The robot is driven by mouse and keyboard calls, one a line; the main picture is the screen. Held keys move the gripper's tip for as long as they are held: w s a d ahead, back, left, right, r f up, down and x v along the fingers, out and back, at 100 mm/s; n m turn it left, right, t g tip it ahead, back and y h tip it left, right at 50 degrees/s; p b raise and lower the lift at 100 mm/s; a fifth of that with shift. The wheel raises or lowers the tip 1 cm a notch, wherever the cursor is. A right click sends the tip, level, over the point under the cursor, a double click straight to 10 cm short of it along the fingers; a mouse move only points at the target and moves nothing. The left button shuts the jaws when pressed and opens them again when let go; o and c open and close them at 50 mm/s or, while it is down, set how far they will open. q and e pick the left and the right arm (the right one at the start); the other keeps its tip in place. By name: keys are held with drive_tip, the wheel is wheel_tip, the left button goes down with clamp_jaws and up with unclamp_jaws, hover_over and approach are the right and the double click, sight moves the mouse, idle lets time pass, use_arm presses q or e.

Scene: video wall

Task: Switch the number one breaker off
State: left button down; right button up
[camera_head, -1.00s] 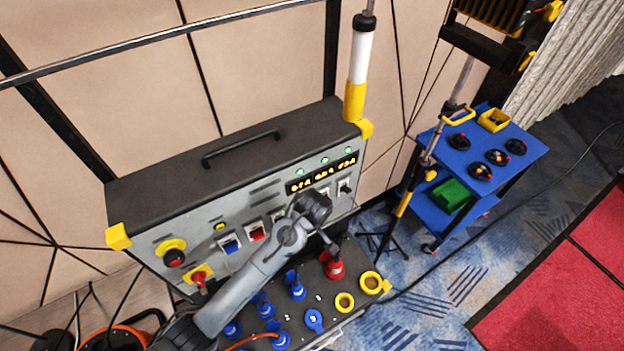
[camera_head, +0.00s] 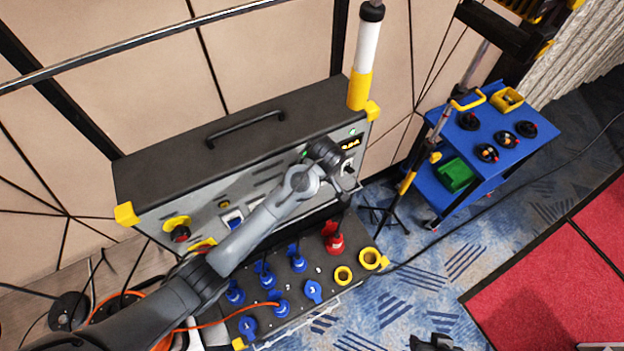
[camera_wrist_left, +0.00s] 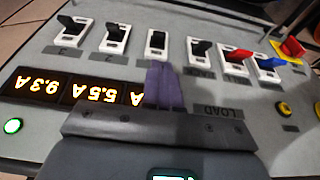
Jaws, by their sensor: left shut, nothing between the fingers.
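The grey power distribution box (camera_head: 150,180) stands before the panelled wall in the head view. My left gripper (camera_wrist_left: 163,85) is shut and empty, in front of the switch face. In the left wrist view, the panel appears upside down. Three black rocker breakers show: one marked 3 (camera_wrist_left: 70,30), one marked 2 (camera_wrist_left: 116,37), and a third (camera_wrist_left: 157,42), presumably number one, just beyond my fingertips. Its label is hidden by the fingers. I cannot tell whether the fingertips touch it. In the head view my left arm hides most switches.
Another black switch (camera_wrist_left: 203,50), a red switch (camera_wrist_left: 236,62) and a blue switch (camera_wrist_left: 267,70) sit alongside. Blue plugs (camera_head: 298,262) and a red plug (camera_head: 333,238) stand below the panel. A blue cart (camera_head: 485,140) and a lamp pole (camera_head: 362,60) are to the right.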

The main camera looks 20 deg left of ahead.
use_arm(q)
drive_tip(key=shift+p+x, duration=0.9)
drive_tip(key=shift+x, duration=3.5)
use_arm(e)
drive_tip(key=shift+r, duration=1.05)
drive_tip(key=shift+f, duration=0.1)
